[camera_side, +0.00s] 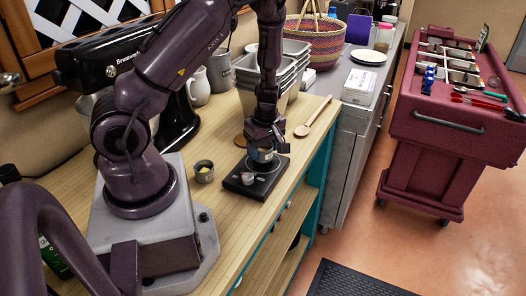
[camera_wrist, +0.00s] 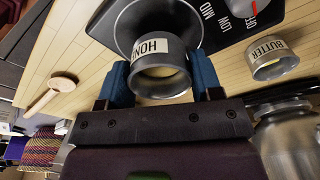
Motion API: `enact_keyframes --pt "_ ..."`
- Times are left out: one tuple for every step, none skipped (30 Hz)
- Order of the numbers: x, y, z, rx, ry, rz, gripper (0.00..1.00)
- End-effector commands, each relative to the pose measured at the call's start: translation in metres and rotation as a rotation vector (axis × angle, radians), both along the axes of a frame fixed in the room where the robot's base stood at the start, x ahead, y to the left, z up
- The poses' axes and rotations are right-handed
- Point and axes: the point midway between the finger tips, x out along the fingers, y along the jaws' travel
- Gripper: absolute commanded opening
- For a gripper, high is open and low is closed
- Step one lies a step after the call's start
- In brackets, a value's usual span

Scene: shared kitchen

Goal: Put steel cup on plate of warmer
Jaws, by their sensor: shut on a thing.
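My gripper (camera_side: 264,146) is shut on a steel cup (camera_side: 262,156) with a cream label reading "HON…". In the wrist view the cup (camera_wrist: 160,82) sits between the two blue fingertips of my gripper (camera_wrist: 162,78), its open mouth facing the camera. The black warmer (camera_side: 243,190) is below the cup in the side view. Its round plate (camera_wrist: 127,22) shows partly in the wrist view, with the cup overlapping its edge. I cannot tell whether the cup touches the plate. The warmer's dial marks read "LOW", "MID" and "OFF" (camera_wrist: 237,22).
A second steel cup (camera_side: 204,173), labelled "BUTTER" in the wrist view (camera_wrist: 274,64), stands on the wooden counter left of the warmer. A wooden spoon (camera_side: 313,118) lies behind. Grey bins (camera_side: 288,70) and a black mixer (camera_side: 105,65) stand along the back.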

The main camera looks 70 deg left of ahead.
Motion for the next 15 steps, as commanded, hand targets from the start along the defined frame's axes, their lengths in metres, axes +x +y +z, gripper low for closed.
enact_keyframes --pt "-0.0009 0.0005 -0.0073 -0.001 0.003 0.001 0.33" --pt "-0.0009 0.0005 -0.0099 -0.001 0.002 0.0 0.33" --pt "-0.0006 0.0002 -0.0126 -0.001 0.002 0.0 0.33" --pt "-0.0003 0.0 -0.0136 0.0 0.0 0.0 0.33" --pt "-0.0001 0.0001 -0.014 0.0 0.0 0.0 0.33" --pt "0.0 0.0 -0.0139 0.0 -0.001 0.0 0.33" --pt "0.0001 0.0 -0.0137 0.0 -0.001 0.0 0.33" --pt "0.0001 0.0 -0.0136 0.0 -0.001 0.0 0.33" --pt "0.0001 0.0001 -0.0135 0.0 -0.001 0.0 0.33" --pt "0.0001 0.0 -0.0135 0.0 -0.001 0.0 0.33" --pt "0.0001 0.0001 -0.0135 0.0 -0.001 0.0 0.33" --pt "0.0 0.0 -0.0141 0.0 -0.001 0.0 0.33" --pt "-0.0001 0.0001 -0.0149 0.0 -0.001 0.0 0.33" --pt "-0.0002 0.0002 -0.0158 0.0 -0.001 0.0 0.33" --pt "-0.0001 0.0003 -0.0165 0.0 -0.001 0.0 0.62"
